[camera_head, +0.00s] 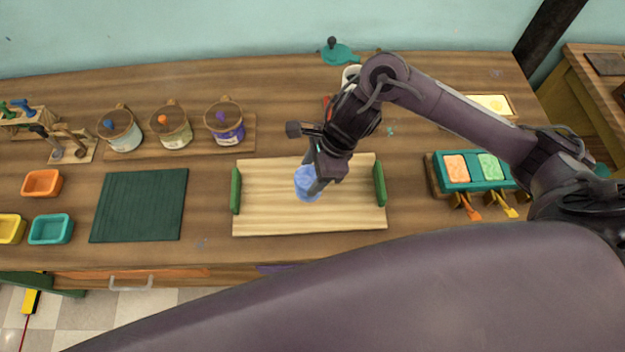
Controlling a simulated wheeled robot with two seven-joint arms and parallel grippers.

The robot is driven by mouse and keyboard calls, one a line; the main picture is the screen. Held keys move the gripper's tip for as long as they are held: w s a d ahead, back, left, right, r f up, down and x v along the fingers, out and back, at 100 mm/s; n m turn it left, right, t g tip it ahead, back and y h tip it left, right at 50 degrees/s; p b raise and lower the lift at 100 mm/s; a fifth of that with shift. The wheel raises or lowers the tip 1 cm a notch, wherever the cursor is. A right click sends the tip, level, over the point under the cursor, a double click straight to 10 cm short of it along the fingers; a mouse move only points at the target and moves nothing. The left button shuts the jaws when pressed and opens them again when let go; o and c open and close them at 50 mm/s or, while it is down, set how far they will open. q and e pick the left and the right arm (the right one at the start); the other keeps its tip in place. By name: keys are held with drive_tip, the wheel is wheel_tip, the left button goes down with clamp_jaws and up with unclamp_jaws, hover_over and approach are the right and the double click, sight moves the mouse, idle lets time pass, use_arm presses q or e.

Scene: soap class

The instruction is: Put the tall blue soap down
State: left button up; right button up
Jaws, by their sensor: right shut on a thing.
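The tall blue soap (306,185) is a light blue piece over the pale wooden board (265,215) with green end handles. My right gripper (312,182) is shut on the soap and points down at it, over the middle of the board. The gripper hides part of the soap. I cannot tell whether the soap's base touches the board. My left gripper is not in view.
A dark green mat (140,205) lies left of the board. Small orange (42,184) and teal (50,229) trays sit further left. Several lidded jars (171,130) stand behind. A teal container (456,182) with orange and green blocks stands right of the board.

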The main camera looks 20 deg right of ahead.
sight(312, 182)
wheel_tip(312, 182, down, 4)
drive_tip(key=shift+f+p, duration=0.1)
drive_tip(key=shift+p, duration=0.25)
drive_tip(key=shift+f, duration=0.1)
drive_tip(key=shift+f+b, duration=0.2)
drive_tip(key=shift+b, duration=0.1)
drive_tip(key=o, duration=1.1)
drive_tip(key=shift+r, duration=0.15)
